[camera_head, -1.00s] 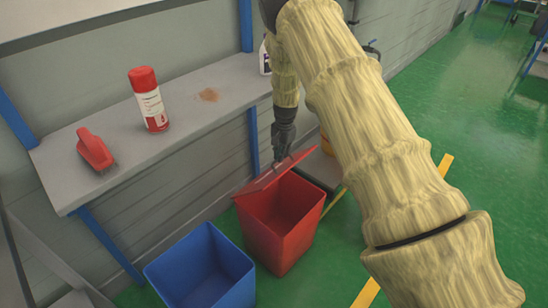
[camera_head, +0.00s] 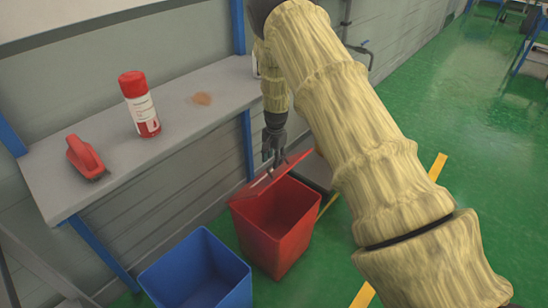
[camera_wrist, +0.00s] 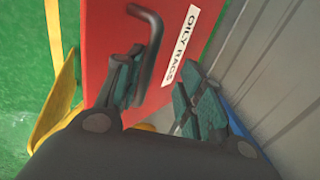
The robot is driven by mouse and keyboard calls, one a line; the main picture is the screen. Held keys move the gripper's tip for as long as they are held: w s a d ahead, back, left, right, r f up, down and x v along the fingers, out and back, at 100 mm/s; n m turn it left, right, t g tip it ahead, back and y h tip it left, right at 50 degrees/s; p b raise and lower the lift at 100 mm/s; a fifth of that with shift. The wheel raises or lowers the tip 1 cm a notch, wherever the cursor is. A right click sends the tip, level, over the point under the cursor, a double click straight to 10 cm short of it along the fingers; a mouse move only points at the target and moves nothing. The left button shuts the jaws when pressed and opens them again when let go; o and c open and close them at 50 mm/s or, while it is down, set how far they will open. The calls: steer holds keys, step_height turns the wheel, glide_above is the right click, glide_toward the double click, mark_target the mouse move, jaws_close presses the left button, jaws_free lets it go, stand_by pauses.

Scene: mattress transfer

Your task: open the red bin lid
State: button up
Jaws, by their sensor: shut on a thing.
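The red bin (camera_head: 276,240) stands on the green floor, and I see into its upper part. Its red lid (camera_head: 264,187) is raised at a slant along the bin's back-left side. In the wrist view the lid (camera_wrist: 112,35) carries a white "OILY RAGS" label (camera_wrist: 180,45) and a dark bent handle (camera_wrist: 153,50). My gripper (camera_head: 272,162) is at the lid from above. The exact contact is partly hidden by the fingers.
A blue open bin (camera_head: 198,275) stands left of the red one. A grey shelf (camera_head: 180,125) above them holds a red-and-white spray can (camera_head: 140,103) and a red brush (camera_head: 86,157). Yellow floor tape (camera_head: 437,166) and open green floor lie to the right.

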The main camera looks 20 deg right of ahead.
steer(key=shift+d+r, duration=0.1)
steer(key=shift+d, duration=0.1)
stand_by(0.3)
step_height(320, 180, up, 12)
steer(key=shift+s+d, duration=0.15)
steer(key=shift+s, duration=0.2)
stand_by(0.6)
